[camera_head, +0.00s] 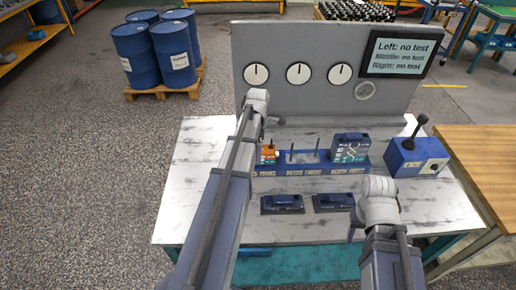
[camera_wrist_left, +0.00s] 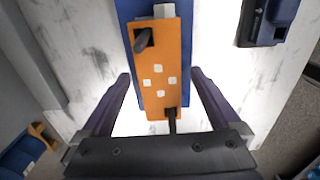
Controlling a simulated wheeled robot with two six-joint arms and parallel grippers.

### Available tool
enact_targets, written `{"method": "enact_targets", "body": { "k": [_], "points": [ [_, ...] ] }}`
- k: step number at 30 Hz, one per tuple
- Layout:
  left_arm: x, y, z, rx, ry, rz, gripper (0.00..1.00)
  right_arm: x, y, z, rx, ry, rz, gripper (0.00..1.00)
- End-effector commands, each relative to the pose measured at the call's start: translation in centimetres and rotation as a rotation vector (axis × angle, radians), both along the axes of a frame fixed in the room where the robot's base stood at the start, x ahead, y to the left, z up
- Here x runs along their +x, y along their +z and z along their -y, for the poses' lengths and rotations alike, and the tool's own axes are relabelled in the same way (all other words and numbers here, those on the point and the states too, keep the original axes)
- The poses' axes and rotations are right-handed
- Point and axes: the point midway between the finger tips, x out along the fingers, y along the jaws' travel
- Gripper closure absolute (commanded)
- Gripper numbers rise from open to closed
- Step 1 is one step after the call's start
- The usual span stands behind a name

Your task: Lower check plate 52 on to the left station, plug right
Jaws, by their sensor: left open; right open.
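An orange plate (camera_head: 268,154) is at the left end of the blue station rail (camera_head: 310,170). In the left wrist view the orange plate (camera_wrist_left: 158,85) carries several white squares, and dark pins show at holes near its two ends. I cannot read a number on it or tell whether it sits fully down. My left gripper (camera_wrist_left: 160,75) is open, one finger on each side of the plate, with gaps visible. In the head view my left arm hides most of this gripper. My right gripper (camera_head: 355,228) is open and empty near the bench front.
A blue-grey block (camera_head: 350,147) stands on the rail's right end; bare pins stand mid-rail. Two dark blue blocks (camera_head: 282,203) (camera_head: 335,202) lie in front. A blue lever box (camera_head: 417,157) is at right.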

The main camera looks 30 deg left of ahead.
Motion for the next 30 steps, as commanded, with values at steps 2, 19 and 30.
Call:
{"method": "enact_targets", "body": {
  "k": [2, 19, 30],
  "points": [
    [0.0, 0.2, 0.0, 0.000, 0.000, 0.000, 0.03, 0.0, 0.2, 0.0, 0.000, 0.000, 0.000, 0.50],
    [0.0, 6.2, 0.0, 0.000, 0.000, 0.000, 0.03, 0.0, 6.2, 0.0, 0.000, 0.000, 0.000, 0.50],
    [0.0, 7.8, 0.0, 0.000, 0.000, 0.000, 0.03, 0.0, 7.8, 0.0, 0.000, 0.001, 0.000, 0.50]
  ]
}}
